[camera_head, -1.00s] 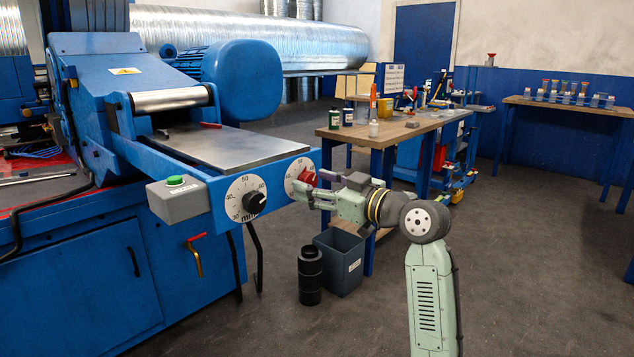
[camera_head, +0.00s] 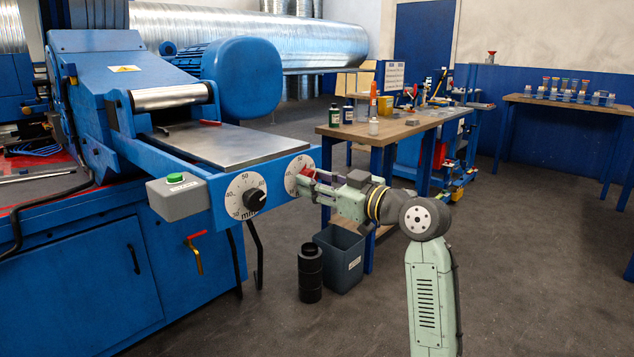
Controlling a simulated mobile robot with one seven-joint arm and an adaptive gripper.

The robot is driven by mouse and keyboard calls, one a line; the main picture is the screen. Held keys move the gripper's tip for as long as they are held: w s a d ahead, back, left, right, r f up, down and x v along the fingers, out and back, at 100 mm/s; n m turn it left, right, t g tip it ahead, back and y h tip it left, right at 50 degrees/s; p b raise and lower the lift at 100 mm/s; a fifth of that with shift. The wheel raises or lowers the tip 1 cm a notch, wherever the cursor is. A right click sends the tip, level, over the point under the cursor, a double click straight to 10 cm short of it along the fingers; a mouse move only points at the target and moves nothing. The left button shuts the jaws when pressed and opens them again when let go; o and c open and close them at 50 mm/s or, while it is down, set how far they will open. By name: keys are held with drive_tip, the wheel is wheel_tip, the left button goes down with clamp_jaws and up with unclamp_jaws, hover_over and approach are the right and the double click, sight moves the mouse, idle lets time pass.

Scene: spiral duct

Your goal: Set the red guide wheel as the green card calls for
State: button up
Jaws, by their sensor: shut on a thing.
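The red guide wheel (camera_head: 307,172) is a red knob on a white round dial (camera_head: 292,177), at the right end of the blue machine's front beam. My gripper (camera_head: 308,181) reaches it from the right and is shut on it. The fingers cover part of the wheel and the dial, so I cannot tell which mark the wheel points to. I cannot make out a green card in this view.
A second dial with a black knob (camera_head: 255,200) and a grey box with a green button (camera_head: 175,179) sit to the left. Below my arm stand a dark bin (camera_head: 340,262) and a black cylinder (camera_head: 310,272). A workbench (camera_head: 400,127) stands behind.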

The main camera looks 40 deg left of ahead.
drive_tip(key=shift+m, duration=0.3)
drive_tip(key=shift+m+p, duration=2.5)
drive_tip(key=shift+m, duration=0.9)
drive_tip(key=o, duration=1.2)
drive_tip(key=shift+c, duration=0.2)
drive_tip(key=shift+d, duration=0.1)
